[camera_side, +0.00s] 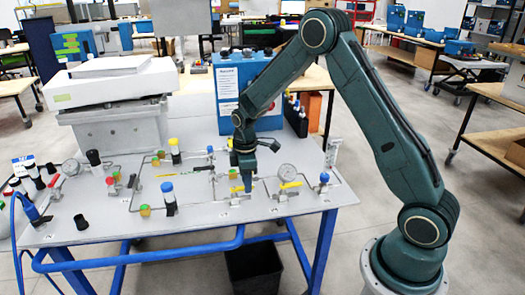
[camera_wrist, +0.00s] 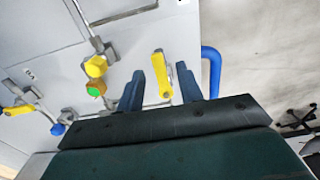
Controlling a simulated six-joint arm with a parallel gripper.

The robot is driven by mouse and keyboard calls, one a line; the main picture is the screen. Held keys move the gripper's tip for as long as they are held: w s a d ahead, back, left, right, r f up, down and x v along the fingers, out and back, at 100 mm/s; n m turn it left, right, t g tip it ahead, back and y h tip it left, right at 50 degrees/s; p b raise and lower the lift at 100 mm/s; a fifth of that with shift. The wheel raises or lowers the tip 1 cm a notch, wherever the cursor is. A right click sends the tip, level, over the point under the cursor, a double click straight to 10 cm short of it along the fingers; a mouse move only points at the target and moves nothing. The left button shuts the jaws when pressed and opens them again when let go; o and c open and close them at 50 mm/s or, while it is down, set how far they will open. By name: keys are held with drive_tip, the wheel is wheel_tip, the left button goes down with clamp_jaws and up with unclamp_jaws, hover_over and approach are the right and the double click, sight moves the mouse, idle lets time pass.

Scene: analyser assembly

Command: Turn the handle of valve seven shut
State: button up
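My gripper (camera_side: 246,182) points down over the front right part of the grey panel table. In the wrist view my gripper (camera_wrist: 160,86) is open, with one dark blue finger on each side of a yellow valve handle (camera_wrist: 162,73). Gaps show between the handle and both fingers, so it is not held. In the side view a yellow handle (camera_side: 237,189) lies just below and left of the fingers.
The wrist view shows a yellow knob (camera_wrist: 95,66), a green-orange fitting (camera_wrist: 95,88) and another yellow handle (camera_wrist: 18,109) left of the fingers. A blue analyser box (camera_side: 250,85) stands behind.

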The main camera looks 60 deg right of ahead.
drive_tip(key=shift+f, duration=0.25)
drive_tip(key=shift+c, duration=0.5)
clamp_jaws()
